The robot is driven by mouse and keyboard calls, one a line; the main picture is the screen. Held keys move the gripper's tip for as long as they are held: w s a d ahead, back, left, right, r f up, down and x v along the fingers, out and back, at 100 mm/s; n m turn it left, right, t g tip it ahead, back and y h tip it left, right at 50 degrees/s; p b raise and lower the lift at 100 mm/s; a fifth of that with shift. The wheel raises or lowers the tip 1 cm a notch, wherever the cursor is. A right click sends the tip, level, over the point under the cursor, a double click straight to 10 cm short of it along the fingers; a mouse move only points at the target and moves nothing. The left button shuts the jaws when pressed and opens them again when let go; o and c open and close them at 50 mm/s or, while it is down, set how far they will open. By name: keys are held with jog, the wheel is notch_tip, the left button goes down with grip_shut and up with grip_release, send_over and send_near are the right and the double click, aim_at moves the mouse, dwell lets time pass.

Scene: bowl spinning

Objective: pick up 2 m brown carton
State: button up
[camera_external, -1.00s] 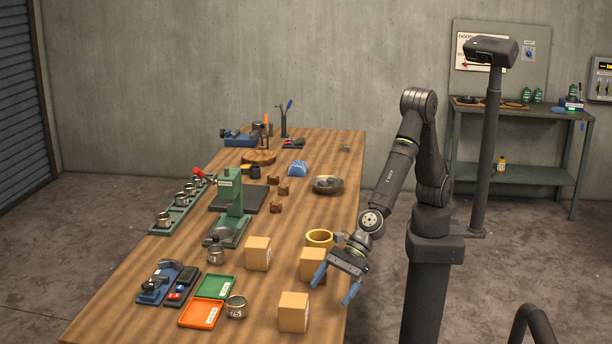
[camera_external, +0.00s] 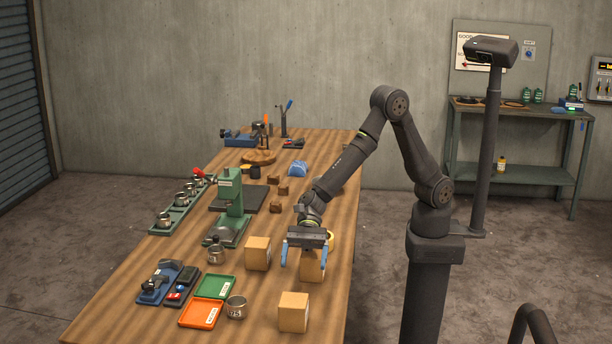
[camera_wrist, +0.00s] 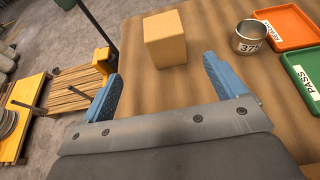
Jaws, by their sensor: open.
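Three light brown cartons stand on the wooden table (camera_external: 180,265) in the external view: a left one (camera_external: 257,254), a right one (camera_external: 312,268) and a front one (camera_external: 293,313). I cannot read a size mark on any of them. My gripper (camera_external: 304,264) is open and empty, pointing down over the right carton and partly hiding it. I cannot tell the height between them. In the wrist view one carton (camera_wrist: 166,40) shows ahead of my gripper (camera_wrist: 162,67), beyond the gap between its blue fingers and apart from them; it looks like the front one.
A steel tin (camera_external: 236,307), an orange tray (camera_external: 201,314) and a green tray (camera_external: 215,287) lie left of the front carton. A green press (camera_external: 231,205) stands further back. A yellow ring (camera_external: 331,239) is partly hidden behind my gripper. Small brown blocks (camera_external: 274,179) lie further away.

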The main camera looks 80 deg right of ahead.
aim_at(298, 294)
jog(key=x, duration=1)
jog(key=shift+a, duration=0.1)
jog(key=shift+w+x, duration=0.2)
jog(key=shift+x, duration=1.1)
jog(key=shift+w+x, duration=0.2)
jog(key=shift+x, duration=1.1)
jog(key=c, duration=1.2)
